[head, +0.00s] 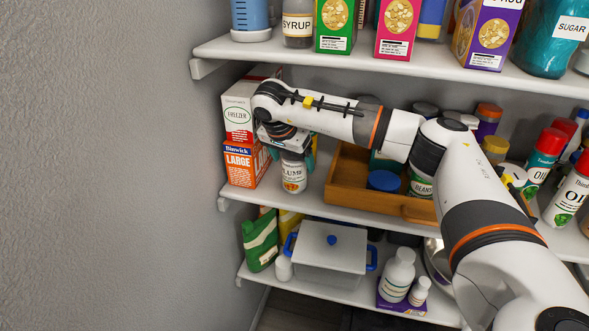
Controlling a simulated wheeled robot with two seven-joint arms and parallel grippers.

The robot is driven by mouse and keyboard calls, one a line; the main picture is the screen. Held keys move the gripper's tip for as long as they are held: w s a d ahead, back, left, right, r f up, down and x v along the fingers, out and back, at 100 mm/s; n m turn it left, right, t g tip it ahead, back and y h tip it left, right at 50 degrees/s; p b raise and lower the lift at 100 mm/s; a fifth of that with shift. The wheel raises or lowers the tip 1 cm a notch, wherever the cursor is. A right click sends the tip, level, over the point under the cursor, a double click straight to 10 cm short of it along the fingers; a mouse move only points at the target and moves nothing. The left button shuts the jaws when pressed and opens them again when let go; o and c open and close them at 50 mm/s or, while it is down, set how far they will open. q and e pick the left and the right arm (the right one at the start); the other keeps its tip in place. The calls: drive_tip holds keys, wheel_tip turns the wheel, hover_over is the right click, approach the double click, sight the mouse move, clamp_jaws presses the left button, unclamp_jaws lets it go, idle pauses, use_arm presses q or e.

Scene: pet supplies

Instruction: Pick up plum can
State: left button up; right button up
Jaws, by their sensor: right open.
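The plum can (293,177) is a small white can with a "PLUM" label, standing upright on the middle shelf near its left end. My right gripper (293,157) points down at the can's top from the end of my right arm, which reaches in from the lower right. Its jaws are open, with teal finger parts at the can's sides. The wrist hides the can's top, so I cannot tell whether the fingers touch it. My left gripper is not in view.
Freezer and Binwick boxes (243,165) stand just left of the can. A wooden tray (347,177) holding cans is to its right. The upper shelf (340,56) with boxes hangs above. A white lidded container (331,248) is on the shelf below. Bottles crowd the right.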

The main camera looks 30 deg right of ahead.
drive_tip(key=x, duration=0.3)
drive_tip(key=shift+d+f, duration=0.1)
drive_tip(key=shift+f, duration=0.05)
drive_tip(key=shift+c, duration=0.3)
drive_tip(key=c, duration=1.2)
